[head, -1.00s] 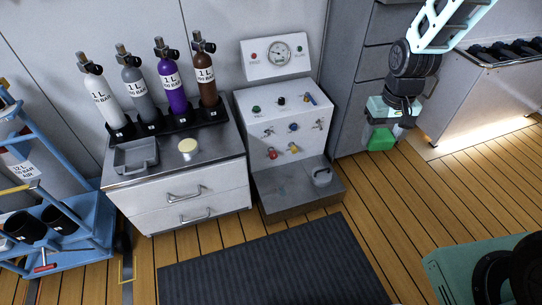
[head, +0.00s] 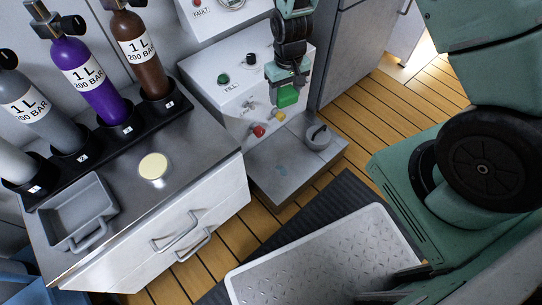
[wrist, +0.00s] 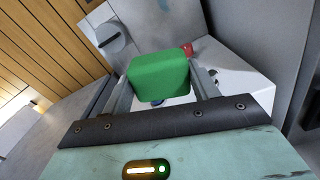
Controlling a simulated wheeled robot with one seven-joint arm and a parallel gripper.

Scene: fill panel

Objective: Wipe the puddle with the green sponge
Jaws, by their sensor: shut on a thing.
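The green sponge (head: 288,97) is held between the fingers of my gripper (head: 287,86), in front of the fill panel's white face. In the wrist view the sponge (wrist: 160,75) sits between both fingers. The puddle (head: 283,170) is a small bluish patch on the grey ledge (head: 265,183) at the foot of the fill panel. The sponge is above the ledge and apart from the puddle. A faint bluish patch at the top of the wrist view (wrist: 164,5) looks like the same puddle.
A round grey item (head: 318,138) stands on the ledge, right of the puddle. Red (head: 258,131) and yellow valve knobs stick out of the panel near the sponge. Left is a counter with a cream disc (head: 153,168), a grey tray (head: 80,213) and several cylinders.

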